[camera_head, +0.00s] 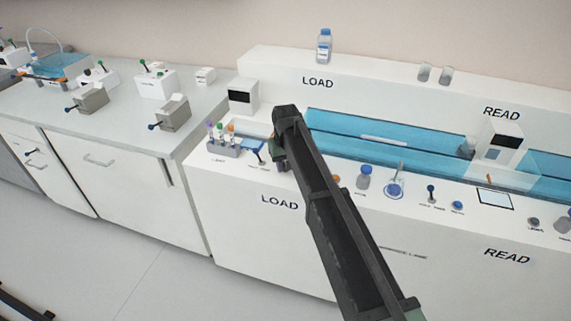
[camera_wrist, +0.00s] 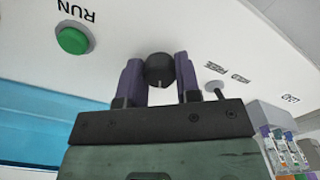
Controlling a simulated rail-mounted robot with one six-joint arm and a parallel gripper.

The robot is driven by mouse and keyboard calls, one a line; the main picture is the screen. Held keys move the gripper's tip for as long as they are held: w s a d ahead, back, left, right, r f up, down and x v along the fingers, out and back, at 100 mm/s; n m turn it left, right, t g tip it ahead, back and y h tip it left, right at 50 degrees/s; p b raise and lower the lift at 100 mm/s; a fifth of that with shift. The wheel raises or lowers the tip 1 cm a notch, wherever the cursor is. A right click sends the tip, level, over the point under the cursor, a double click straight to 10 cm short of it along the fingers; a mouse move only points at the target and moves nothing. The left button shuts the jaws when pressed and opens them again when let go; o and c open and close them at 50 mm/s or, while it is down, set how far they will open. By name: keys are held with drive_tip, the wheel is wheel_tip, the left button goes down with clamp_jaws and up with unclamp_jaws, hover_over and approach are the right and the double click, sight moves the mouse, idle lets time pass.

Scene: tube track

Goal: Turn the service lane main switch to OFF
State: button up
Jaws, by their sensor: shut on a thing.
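A round black knob (camera_wrist: 159,68) with a short pale line on its face stands on the white panel in the wrist view. My gripper (camera_wrist: 158,80) has one purple-grey finger on either side of it and is shut on it. Small black labels (camera_wrist: 238,78) lie on the panel right of the knob, too small to read surely, so I cannot tell which position the line marks. In the head view my dark arm covers the knob, and the fingers are hardly visible near the LOAD end of the bench.
A green RUN button (camera_wrist: 72,40) is left of the knob, and a small grey part (camera_wrist: 215,88) is right of it. A rack of colour-capped tubes (camera_head: 223,145) stands nearby.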

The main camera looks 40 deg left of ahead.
drive_tip(key=o, duration=0.9)
drive_tip(key=shift+o, duration=0.2)
drive_tip(key=shift+r, duration=0.1)
wheel_tip(320, 180, up, 11)
drive_tip(key=p, duration=1.1)
drive_tip(key=shift+f, duration=0.2)
